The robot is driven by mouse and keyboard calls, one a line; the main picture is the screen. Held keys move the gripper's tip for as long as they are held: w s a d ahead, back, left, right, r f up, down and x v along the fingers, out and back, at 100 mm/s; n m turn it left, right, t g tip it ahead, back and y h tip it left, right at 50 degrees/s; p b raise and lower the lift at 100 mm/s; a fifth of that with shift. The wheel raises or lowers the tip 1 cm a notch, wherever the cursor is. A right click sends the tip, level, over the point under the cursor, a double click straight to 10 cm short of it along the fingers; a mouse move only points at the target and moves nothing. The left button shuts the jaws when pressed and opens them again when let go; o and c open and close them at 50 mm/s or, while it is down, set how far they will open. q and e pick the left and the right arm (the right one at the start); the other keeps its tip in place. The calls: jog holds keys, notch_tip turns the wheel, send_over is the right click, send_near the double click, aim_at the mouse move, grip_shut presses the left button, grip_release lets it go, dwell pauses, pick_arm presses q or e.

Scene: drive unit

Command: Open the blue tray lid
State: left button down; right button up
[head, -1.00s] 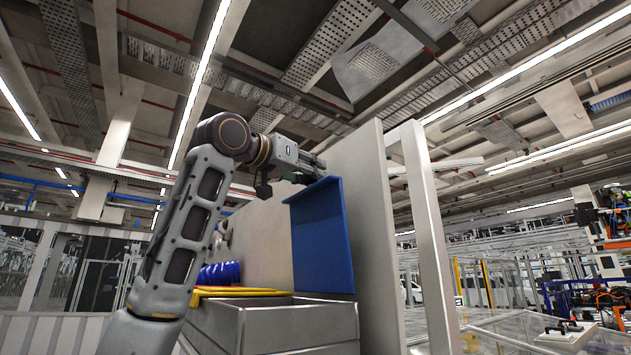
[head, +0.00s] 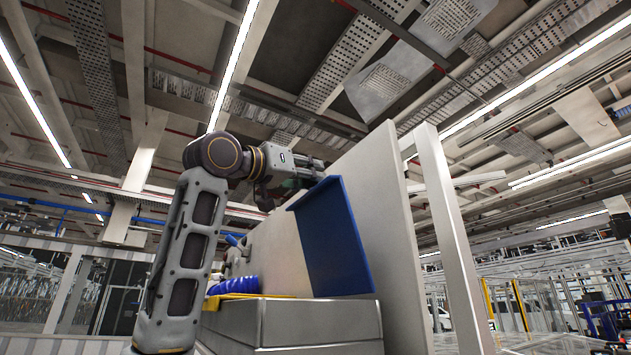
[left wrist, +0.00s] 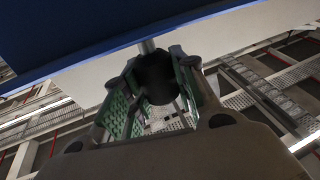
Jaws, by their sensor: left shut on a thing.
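The blue tray lid (head: 338,240) stands close to upright at the right end of a grey metal box (head: 320,322), with its flanged edge on top. My left gripper (head: 314,175) is at this upper edge. In the left wrist view the lid's blue surface (left wrist: 100,25) fills the top left. There my left gripper (left wrist: 157,88) has its green-padded fingers shut around a dark round knob (left wrist: 155,75) on a short grey stem by the lid. The lid's lower edge meets the box area, but its hinge cannot be seen. My right gripper is not in view.
A tall pale panel (head: 377,200) stands right behind the lid, with a white post (head: 449,235) to its right. Blue ribbed parts (head: 233,286) and a yellow edge (head: 228,297) lie left of the lid. Open space lies farther right.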

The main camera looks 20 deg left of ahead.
pick_arm(q)
jog(key=shift+s+a+f+b, duration=0.1)
jog(key=shift+s+a+b, duration=0.2)
jog(key=shift+s+a, duration=0.05)
jog(key=c, duration=1.1)
grip_release()
jog(key=shift+s, duration=0.1)
jog(key=v, duration=1.2)
jog(key=shift+f, duration=0.3)
